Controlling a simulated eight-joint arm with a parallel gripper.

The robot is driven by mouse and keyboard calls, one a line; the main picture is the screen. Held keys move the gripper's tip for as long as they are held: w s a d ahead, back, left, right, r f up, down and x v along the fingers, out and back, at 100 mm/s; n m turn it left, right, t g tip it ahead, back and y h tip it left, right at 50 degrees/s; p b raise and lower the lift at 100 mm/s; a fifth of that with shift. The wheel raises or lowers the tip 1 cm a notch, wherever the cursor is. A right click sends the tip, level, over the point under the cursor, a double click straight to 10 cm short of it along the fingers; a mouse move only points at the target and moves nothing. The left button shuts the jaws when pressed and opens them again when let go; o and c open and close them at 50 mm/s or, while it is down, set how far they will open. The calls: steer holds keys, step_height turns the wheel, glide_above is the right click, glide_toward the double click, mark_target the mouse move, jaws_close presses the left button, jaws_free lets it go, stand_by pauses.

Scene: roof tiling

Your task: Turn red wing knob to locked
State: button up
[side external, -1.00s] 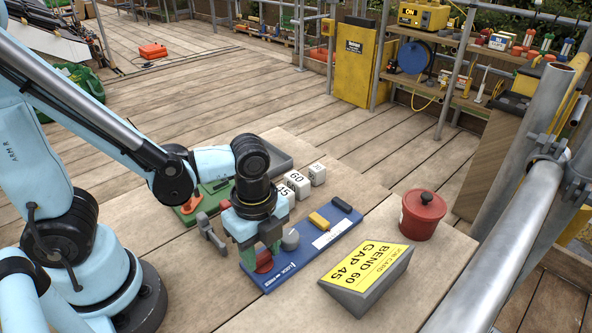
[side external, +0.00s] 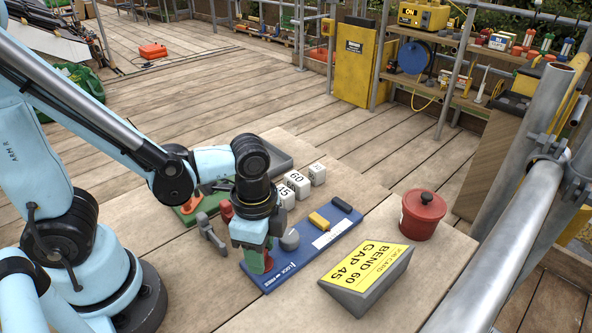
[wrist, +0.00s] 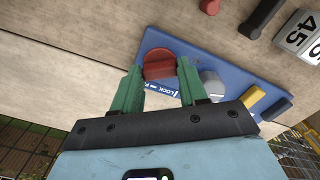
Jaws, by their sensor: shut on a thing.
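The red wing knob (wrist: 158,65) sits at one end of the blue board (wrist: 205,60), beside a white label reading "LOCK". My gripper (wrist: 156,80) has its two green fingers on either side of the knob and is shut on it. In the side view, the knob (side external: 268,263) is partly hidden behind the fingers (side external: 257,258), low at the near left end of the board (side external: 325,252). Its exact angle against the label is hard to read.
On the board are a grey round knob (side external: 290,240), a yellow block (side external: 319,221) and a dark blue block (side external: 342,205). A yellow card stand (side external: 367,275) and a red lidded pot (side external: 423,215) stand to the right. Numbered white cubes (side external: 297,185) lie behind.

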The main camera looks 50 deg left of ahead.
steer(key=n, duration=0.5)
steer(key=shift+n, duration=0.3)
steer(key=n, duration=0.5)
steer(key=shift+n, duration=0.4)
steer(key=o, duration=1.1)
steer(key=shift+c, duration=0.2)
step_height(320, 180, up, 12)
stand_by(0.4)
